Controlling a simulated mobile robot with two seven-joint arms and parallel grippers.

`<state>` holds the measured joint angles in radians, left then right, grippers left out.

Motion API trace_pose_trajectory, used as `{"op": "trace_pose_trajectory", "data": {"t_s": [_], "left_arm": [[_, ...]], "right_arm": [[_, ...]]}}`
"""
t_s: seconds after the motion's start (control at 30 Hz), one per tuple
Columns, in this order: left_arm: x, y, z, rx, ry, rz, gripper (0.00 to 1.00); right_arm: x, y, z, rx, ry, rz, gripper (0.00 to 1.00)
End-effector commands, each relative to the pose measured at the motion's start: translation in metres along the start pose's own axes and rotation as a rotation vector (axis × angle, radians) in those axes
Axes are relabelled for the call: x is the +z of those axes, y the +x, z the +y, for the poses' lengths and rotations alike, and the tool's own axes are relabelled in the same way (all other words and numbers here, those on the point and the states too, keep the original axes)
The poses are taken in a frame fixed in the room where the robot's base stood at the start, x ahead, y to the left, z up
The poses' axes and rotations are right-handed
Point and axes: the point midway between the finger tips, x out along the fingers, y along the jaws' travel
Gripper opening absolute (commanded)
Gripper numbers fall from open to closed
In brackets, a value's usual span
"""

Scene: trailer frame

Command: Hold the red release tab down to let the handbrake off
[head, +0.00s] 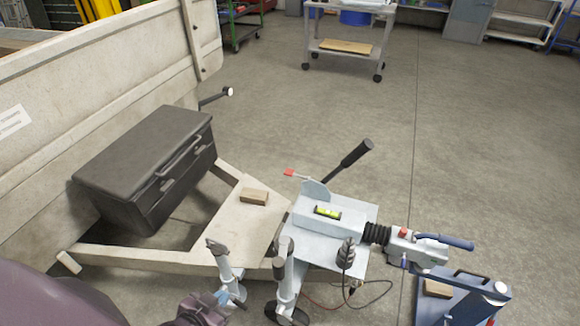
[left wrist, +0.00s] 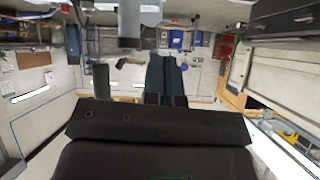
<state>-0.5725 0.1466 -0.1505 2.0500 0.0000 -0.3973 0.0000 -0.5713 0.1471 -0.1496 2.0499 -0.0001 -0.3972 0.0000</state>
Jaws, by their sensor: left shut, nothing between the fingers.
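The red release tab (head: 289,172) sits at the end of a thin arm, left of the handbrake lever and above the pale drawbar plate. The handbrake lever (head: 350,160), with a black grip, slants up to the right from its bracket (head: 315,190). My left gripper (head: 222,297) is low in the head view, beside the jockey-wheel posts, well below and left of the tab. Its fingers also show in the left wrist view (left wrist: 165,75), close together with nothing between them. Neither tab nor lever can be made out in the left wrist view. My right gripper is not in view.
Grey posts (head: 284,272) stand near my left gripper. A spirit level (head: 328,212) lies on the coupling housing, and a wood block (head: 254,196) on the frame. A black toolbox (head: 150,165) stands at left. The coupling head (head: 425,250) is at right.

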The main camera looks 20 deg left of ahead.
Motion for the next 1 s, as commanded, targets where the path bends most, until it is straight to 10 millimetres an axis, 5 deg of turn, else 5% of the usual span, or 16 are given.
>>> {"op": "trace_pose_trajectory", "data": {"t_s": [0.43,0.8,1.0], "left_arm": [[0.004,0.004,0.000,0.001,0.008,-0.004,0.00],[0.050,0.033,0.008,0.019,0.069,-0.101,0.00],[0.071,0.032,0.009,0.024,0.091,-0.263,0.00]], "right_arm": [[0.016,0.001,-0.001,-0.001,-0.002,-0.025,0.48],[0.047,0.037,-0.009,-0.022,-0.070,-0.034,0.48],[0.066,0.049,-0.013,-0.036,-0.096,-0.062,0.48]]}}
